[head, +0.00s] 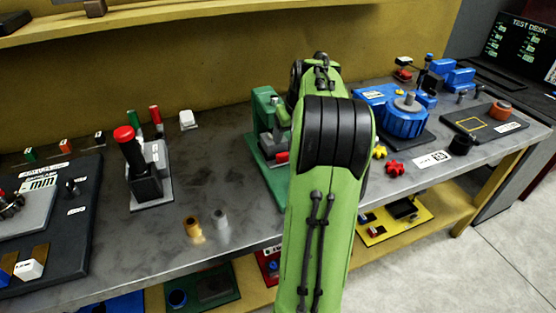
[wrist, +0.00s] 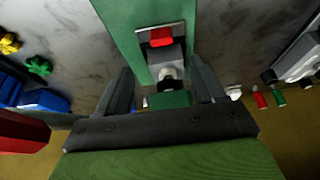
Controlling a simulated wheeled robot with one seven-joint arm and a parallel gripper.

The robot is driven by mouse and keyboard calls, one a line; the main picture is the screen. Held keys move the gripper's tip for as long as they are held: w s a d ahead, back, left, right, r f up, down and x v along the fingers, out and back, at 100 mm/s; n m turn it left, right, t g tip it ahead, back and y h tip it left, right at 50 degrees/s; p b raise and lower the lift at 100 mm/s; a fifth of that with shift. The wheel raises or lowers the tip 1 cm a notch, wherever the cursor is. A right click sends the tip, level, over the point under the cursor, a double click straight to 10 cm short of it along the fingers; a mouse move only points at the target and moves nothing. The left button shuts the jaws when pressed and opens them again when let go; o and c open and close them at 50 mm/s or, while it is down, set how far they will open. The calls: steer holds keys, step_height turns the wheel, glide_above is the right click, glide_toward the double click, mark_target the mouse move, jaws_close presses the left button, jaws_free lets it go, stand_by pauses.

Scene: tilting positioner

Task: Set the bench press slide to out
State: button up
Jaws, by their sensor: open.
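The green bench press (head: 262,150) stands on the workbench, and my arm hides much of it in the head view. A red part (head: 281,157) shows low on its front. In the wrist view, the green press base (wrist: 125,22) carries a pale plate with a red block (wrist: 160,37) and a grey slide block (wrist: 165,57) with a light round end. My gripper (wrist: 163,78) is open, one finger on each side of the slide's near end, with visible gaps. I cannot tell any contact, nor which position the slide is in. The head view hides my fingers.
A blue round fixture (head: 405,118) stands right of the press, with a red star knob (head: 395,169) in front. A black red-topped lever (head: 135,150) and brass and grey cylinders (head: 193,227) stand left. The yellow back wall (head: 190,75) is behind. Bench surface between is partly clear.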

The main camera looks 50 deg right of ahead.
mark_target(283, 154)
steer(key=b+x, duration=0.2)
steer(key=x, duration=0.9)
steer(key=shift+w+b, duration=0.1)
steer(key=shift+b, duration=0.25)
jaws_close()
